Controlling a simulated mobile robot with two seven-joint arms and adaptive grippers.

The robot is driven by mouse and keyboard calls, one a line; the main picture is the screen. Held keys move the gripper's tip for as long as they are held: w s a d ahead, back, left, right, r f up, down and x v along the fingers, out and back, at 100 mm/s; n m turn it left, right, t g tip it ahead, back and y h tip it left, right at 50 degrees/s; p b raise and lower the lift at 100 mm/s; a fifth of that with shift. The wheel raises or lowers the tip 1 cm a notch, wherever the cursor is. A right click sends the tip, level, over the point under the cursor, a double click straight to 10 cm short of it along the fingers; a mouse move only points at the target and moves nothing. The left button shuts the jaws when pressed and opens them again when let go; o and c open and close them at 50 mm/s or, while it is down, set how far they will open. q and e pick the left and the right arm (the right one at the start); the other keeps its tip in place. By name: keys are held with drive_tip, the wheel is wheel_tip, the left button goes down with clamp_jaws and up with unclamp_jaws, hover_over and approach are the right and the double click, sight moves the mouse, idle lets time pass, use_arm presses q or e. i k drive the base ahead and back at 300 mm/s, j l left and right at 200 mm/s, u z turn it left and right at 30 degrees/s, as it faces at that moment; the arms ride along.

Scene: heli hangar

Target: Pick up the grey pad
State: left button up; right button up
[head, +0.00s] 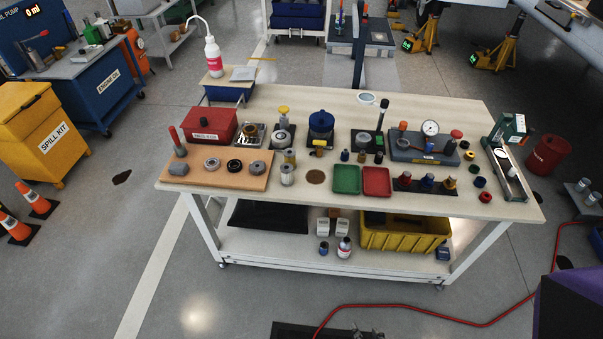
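A flat light-grey pad (243,73) lies on a small side stand (214,78) behind the left back corner of the workbench. It is beside a white bottle with a pink label and a bent spout (213,55). A thin orange stick-like thing (262,58) is just behind the pad. Nothing covers the pad. Neither of my grippers can be made out in the head view.
The workbench (440,110) is crowded with a red box (210,125), trays and small parts. A yellow spill kit bin (42,135) and cones stand at the left. A red hose (430,312) crosses the floor in front. Open floor lies left of the bench.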

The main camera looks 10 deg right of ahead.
sight(175, 168)
drive_tip(key=i+j+z, duration=0.15)
drive_tip(key=j, duration=0.2)
drive_tip(key=i+j+z, duration=0.2)
drive_tip(key=j, duration=0.2)
drive_tip(key=i+j+z, duration=0.15)
drive_tip(key=j, duration=0.25)
